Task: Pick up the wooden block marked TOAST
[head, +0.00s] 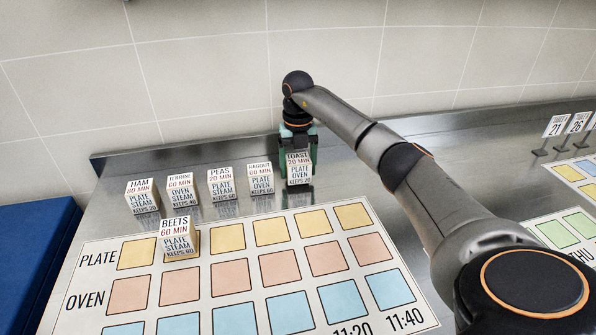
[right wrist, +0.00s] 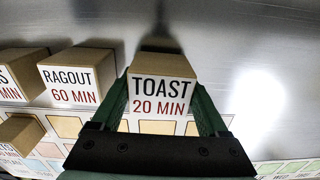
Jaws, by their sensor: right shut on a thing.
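The wooden block marked TOAST (head: 299,172) stands at the right end of the row of blocks on the metal counter. Its label reads TOAST, 20 MIN. My right gripper (head: 298,150) comes down over it from behind, with its green fingers on either side. In the right wrist view the TOAST block (right wrist: 160,92) sits between the two fingers of the right gripper (right wrist: 164,112), which is shut on it. I cannot tell whether the block touches the counter. My left gripper is in neither view.
The RAGOUT block (head: 261,179) stands just left of TOAST, with the PEAS (head: 221,184), TERRINE (head: 182,190) and HAM (head: 142,196) blocks further left. The BEETS block (head: 178,240) stands on the chart sheet (head: 225,258). Number cards (head: 556,126) stand at the right. A tiled wall rises behind.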

